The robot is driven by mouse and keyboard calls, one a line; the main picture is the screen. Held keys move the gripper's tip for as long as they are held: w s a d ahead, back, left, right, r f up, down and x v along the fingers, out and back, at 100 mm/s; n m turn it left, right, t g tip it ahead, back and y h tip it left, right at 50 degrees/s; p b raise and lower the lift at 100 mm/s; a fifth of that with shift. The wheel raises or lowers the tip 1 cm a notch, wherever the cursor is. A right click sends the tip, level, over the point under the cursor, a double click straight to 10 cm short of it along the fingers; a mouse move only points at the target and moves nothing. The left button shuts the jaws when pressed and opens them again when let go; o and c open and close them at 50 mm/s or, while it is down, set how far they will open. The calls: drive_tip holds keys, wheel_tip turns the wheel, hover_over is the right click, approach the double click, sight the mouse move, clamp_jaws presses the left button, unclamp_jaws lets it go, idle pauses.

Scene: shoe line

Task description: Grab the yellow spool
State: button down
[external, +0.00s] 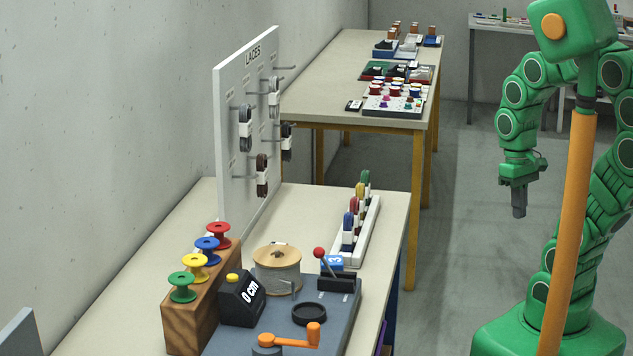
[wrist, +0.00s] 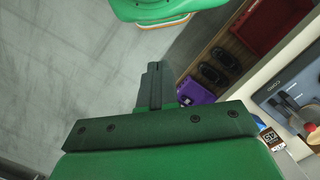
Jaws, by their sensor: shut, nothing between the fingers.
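The yellow spool (external: 194,266) stands upright on a wooden block (external: 190,318) at the lower left of the external view, between the green spool (external: 182,287) and the blue spool (external: 208,248). A red spool (external: 219,233) stands at the block's far end. My gripper (external: 519,211) hangs over the open floor at the right, well away from the table and the spools. Its fingers are together and empty, also in the wrist view (wrist: 153,72). The wrist view does not show the yellow spool.
A grey-blue station (external: 240,342) with a black "0 cm" box (external: 241,300), a large wire-coloured reel (external: 277,270), a red-knobbed lever (external: 320,254) and an orange crank (external: 290,339) sits beside the block. A white LACES board (external: 230,130) stands behind. Floor between me and the table is clear.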

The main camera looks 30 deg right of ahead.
idle(0.4)
drive_tip(key=c, duration=0.5)
unclamp_jaws()
